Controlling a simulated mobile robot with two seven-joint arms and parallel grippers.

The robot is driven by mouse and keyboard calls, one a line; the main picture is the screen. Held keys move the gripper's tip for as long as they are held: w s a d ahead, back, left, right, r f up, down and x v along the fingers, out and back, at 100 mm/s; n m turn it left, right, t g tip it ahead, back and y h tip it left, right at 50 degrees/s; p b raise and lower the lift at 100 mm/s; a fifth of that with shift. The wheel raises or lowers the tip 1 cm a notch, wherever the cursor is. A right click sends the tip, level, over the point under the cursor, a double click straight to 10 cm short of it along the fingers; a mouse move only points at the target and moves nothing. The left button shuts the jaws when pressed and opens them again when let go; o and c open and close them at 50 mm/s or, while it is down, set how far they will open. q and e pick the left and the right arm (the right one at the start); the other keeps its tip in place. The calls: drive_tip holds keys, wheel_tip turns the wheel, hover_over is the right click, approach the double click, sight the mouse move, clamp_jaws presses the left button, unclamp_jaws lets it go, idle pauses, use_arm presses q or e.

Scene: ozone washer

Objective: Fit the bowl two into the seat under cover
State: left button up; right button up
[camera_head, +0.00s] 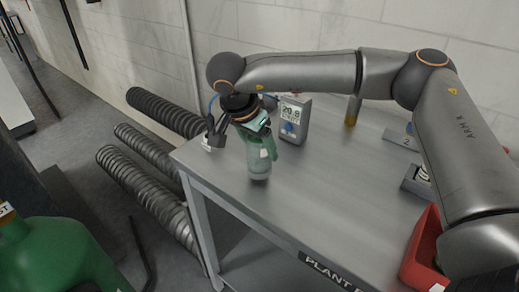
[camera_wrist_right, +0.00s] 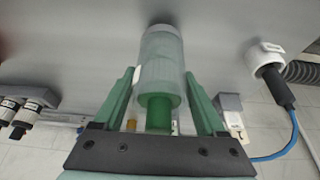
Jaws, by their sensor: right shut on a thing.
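My right gripper (camera_head: 262,146) is over the left end of the metal table, fingers pointing down. Its green fingers (camera_wrist_right: 160,100) are shut on a frosted, clear cylindrical cup with a green core, which looks like the bowl (camera_wrist_right: 160,62). In the head view, the bowl's lower end (camera_head: 259,172) shows below the fingers, close to the tabletop; I cannot tell if it touches. Its number is not readable. A grey block marked 2 (camera_head: 403,139) lies at the table's right. I cannot clearly identify the seat or the cover. My left gripper is not in view.
A meter reading 20.9 (camera_head: 293,118) stands right of the gripper. A white fitting with a dark plug (camera_wrist_right: 268,60) and blue cable is close by. An amber-based cylinder (camera_head: 353,110) stands farther back. A red bin (camera_head: 422,254) is front right. The table's middle (camera_head: 325,185) is clear.

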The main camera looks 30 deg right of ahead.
drive_tip(key=shift+f, duration=0.6)
drive_tip(key=shift+f, duration=0.15)
drive_tip(key=o, duration=1.6)
drive_tip(key=shift+c, duration=0.2)
drive_tip(key=shift+r, duration=0.25)
drive_tip(key=v, duration=1.2)
drive_tip(key=shift+f, duration=0.15)
